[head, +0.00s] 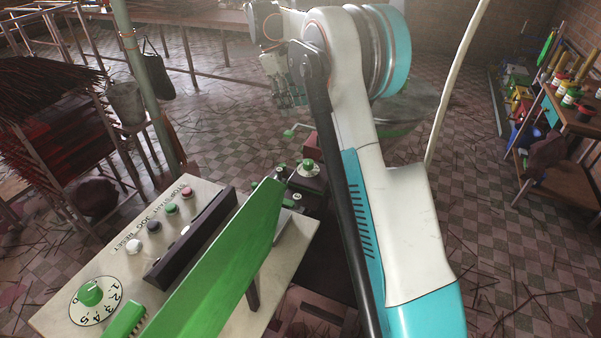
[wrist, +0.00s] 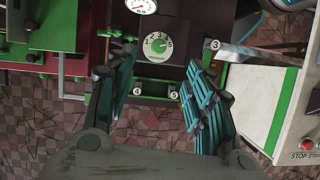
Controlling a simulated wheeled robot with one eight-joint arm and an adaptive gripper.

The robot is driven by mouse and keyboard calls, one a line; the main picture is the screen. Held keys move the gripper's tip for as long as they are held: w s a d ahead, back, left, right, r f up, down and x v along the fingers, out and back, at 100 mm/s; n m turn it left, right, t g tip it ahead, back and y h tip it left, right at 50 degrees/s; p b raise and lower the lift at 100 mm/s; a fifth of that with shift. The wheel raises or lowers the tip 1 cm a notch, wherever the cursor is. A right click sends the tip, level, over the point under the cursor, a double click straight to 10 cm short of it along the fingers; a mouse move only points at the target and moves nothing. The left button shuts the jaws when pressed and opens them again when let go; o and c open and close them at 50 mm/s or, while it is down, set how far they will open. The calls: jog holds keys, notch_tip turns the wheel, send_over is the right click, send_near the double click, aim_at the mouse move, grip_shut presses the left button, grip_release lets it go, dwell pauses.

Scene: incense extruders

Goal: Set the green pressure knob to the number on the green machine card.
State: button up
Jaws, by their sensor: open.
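In the wrist view, a green knob (wrist: 158,45) sits on a round white dial numbered 1 to 5, on a dark panel; its label is too small to read. It seems to be the small green knob (head: 308,165) on the dark machine in the head view. My gripper (wrist: 160,68) is open and empty, its fingers spread to either side below the dial and apart from it. It shows in the head view too (head: 287,95). Another green knob (head: 91,293) is on a numbered dial on the cream panel. I cannot tell which number tag is the green machine card.
Round tags 4 (wrist: 137,91), 5 (wrist: 174,95) and 3 (wrist: 214,44) sit around the dark panel. A gauge (wrist: 141,6) is above the dial. A long green bar (head: 215,265) crosses the cream panel (head: 60,310). A shelf (head: 577,125) stands right; sticks litter the tiled floor.

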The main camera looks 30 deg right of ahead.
jog(key=b, duration=0.4)
send_near(308, 161)
jog(key=b+x, duration=0.5)
jog(key=x, duration=0.3)
jog(key=shift+s+f+b, duration=0.2)
jog(key=shift+f+b, duration=0.15)
jog(key=c, duration=1.1)
